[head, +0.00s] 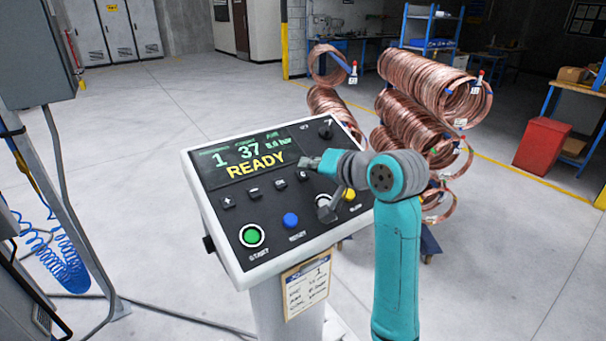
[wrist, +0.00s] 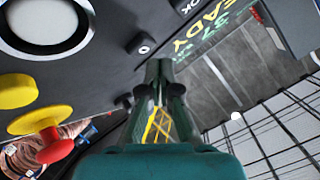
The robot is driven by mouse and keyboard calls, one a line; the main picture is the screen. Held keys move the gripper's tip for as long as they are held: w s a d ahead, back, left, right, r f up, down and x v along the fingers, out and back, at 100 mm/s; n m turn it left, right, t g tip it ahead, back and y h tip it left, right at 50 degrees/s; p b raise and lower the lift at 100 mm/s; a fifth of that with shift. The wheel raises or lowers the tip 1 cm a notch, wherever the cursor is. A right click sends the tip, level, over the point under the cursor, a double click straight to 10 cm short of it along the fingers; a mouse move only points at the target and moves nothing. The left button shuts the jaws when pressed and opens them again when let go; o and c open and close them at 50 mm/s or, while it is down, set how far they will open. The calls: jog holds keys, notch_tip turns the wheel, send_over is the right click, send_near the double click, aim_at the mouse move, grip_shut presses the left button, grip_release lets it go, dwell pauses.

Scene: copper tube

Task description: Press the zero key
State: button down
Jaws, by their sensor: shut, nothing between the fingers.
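The zero key (head: 303,176) is a small dark square key at the right end of the key row on the sloped control panel (head: 212,235). In the wrist view a small black key with a white mark (wrist: 141,44) sits just beyond my fingertips; the mark is too small to read surely. My gripper (head: 308,162) is shut and empty, over the panel close by the zero key. Its closed fingertips (wrist: 158,68) point at the panel in the wrist view. I cannot tell whether they touch it.
The screen (head: 250,160) reads READY. A green START button (head: 252,236), a blue RESET button (head: 290,220) and a yellow button (head: 349,194) lie nearer the front. A red mushroom button (wrist: 55,148) shows in the wrist view. Copper coils (head: 420,105) hang behind the panel.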

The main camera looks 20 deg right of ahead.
jog(key=shift+f, duration=0.1)
dwell(0.6)
jog(key=shift+w+f, duration=0.15)
jog(key=shift+f, duration=0.15)
jog(key=shift+w+a+f, duration=0.1)
jog(key=shift+w+f, duration=0.1)
jog(key=shift+f, duration=0.25)
dwell(1.0)
jog(key=shift+r, duration=0.1)
jog(key=shift+s+r, duration=0.35)
jog(key=shift+r, duration=0.4)
jog(key=shift+s+d+r, duration=0.15)
jog(key=shift+s+r, duration=0.2)
jog(key=shift+r, duration=0.4)
jog(key=shift+s+d+r, duration=0.1)
jog(key=shift+s+r, duration=0.2)
jog(key=shift+r, duration=0.5)
jog(key=shift+s+d+r, duration=0.15)
jog(key=shift+s+r, duration=0.2)
jog(key=shift+r, duration=0.4)
